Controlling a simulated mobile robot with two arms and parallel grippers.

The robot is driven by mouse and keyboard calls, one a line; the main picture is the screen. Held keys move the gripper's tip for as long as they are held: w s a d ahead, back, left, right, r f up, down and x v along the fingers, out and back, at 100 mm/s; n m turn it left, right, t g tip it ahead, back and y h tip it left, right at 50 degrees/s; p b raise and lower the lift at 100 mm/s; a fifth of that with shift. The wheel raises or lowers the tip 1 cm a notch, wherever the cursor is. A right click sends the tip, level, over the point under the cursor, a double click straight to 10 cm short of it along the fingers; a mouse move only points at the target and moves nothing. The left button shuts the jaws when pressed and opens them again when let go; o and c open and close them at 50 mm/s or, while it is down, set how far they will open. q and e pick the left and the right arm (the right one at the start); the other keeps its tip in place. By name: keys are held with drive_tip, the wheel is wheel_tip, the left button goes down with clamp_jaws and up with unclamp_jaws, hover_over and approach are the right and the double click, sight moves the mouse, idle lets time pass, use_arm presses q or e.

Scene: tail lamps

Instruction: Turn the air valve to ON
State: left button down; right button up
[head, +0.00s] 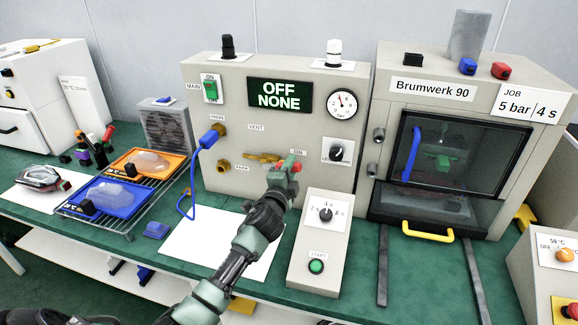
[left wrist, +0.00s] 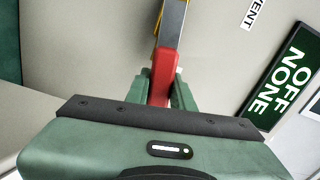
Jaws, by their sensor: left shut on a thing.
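The air valve (head: 262,157) is a brass fitting on the front of the beige control box, between a VENT label above and an ON label at its right. Its lever has a red grip (head: 297,166) that lies to the right, close under the ON label. My left gripper (head: 284,174) is at this red end. In the left wrist view the red grip (left wrist: 163,75) sits between the fingers of my left gripper (left wrist: 163,95), which are shut on it. The fingers hide part of the lever. My right gripper is not in view.
The box's display (head: 280,94) reads OFF NONE. A blue hose (head: 182,200) hangs from a fitting left of the valve. A start-button box (head: 319,240) stands just right of my left arm. A pressure machine (head: 459,140) with a yellow handle stands further right.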

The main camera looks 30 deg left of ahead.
use_arm(q)
drive_tip(key=shift+d+f+m+b, duration=0.1)
drive_tip(key=shift+f+m+b, duration=0.3)
drive_tip(key=shift+f+m, duration=0.45)
drive_tip(key=shift+m, duration=0.25)
drive_tip(key=c, duration=1.2)
unclamp_jaws()
drive_tip(key=shift+r, duration=0.1)
drive_tip(key=v, duration=0.7)
drive_tip(key=shift+s+b, duration=0.35)
drive_tip(key=shift+s, duration=0.05)
